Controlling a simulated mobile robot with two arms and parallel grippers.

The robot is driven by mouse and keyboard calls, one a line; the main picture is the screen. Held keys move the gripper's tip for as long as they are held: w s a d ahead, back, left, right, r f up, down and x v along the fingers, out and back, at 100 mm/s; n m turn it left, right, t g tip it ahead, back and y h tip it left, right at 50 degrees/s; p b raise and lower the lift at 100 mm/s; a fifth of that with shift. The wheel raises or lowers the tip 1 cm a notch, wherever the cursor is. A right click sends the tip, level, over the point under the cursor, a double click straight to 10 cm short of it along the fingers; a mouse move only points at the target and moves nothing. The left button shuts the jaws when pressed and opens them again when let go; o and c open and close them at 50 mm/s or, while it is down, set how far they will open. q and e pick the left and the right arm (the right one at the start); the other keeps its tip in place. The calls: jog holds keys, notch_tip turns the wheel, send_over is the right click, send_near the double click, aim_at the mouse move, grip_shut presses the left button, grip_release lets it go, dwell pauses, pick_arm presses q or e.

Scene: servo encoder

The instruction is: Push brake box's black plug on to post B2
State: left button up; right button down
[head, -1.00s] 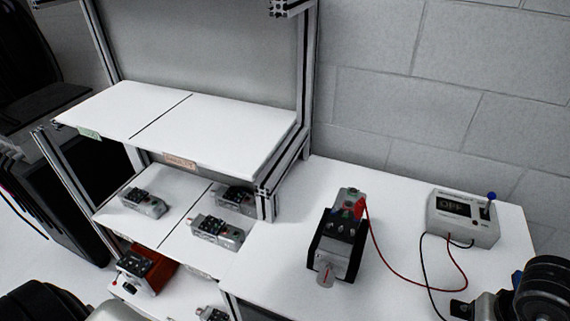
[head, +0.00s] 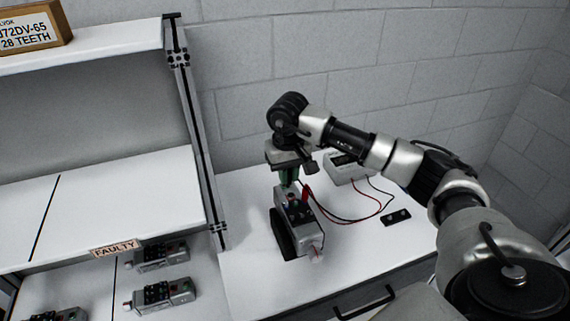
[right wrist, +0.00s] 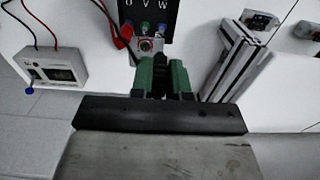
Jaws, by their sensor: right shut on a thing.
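My right gripper (head: 288,178) points down over the back end of the servo motor (head: 306,225). Its green fingers (right wrist: 162,75) are shut on a small dark thing, apparently the black plug (right wrist: 160,87), mostly hidden between them. The red plug (head: 306,194) sits on the motor's back connector block, beside the fingers; it also shows in the right wrist view (right wrist: 125,34). That block (right wrist: 151,46) is just beyond the fingertips; I cannot read post B2's label. The brake box (head: 346,169), grey with a dark display, stands behind to the right. My left gripper is out of view.
The motor lies in a black cradle (head: 284,238). A black holder (head: 396,217) lies to its right. Red and black leads loop across the white bench (head: 352,240). A shelf rack with a FAULTY label (head: 115,248) and several motors stands left.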

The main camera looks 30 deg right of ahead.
aim_at(287, 204)
jog(key=shift+d+f, duration=0.1)
jog(key=shift+d, duration=0.1)
jog(key=shift+a+f, duration=0.1)
jog(key=shift+f, duration=0.05)
jog(key=shift+a+f+b, duration=0.3)
jog(key=shift+f+b, duration=0.05)
jog(key=shift+f, duration=0.6)
jog(key=shift+d+f+b, duration=0.1)
jog(key=shift+f+b, duration=0.65)
jog(key=shift+f, duration=0.45)
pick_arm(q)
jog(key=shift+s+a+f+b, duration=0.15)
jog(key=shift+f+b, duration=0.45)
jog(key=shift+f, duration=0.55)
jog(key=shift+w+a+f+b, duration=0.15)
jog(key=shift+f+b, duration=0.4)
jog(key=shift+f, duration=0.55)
pick_arm(e)
jog(key=shift+f, duration=1.2)
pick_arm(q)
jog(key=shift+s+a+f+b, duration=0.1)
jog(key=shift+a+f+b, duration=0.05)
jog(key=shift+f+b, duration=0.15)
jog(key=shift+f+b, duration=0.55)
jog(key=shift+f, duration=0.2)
pick_arm(e)
jog(key=shift+f, duration=0.15)
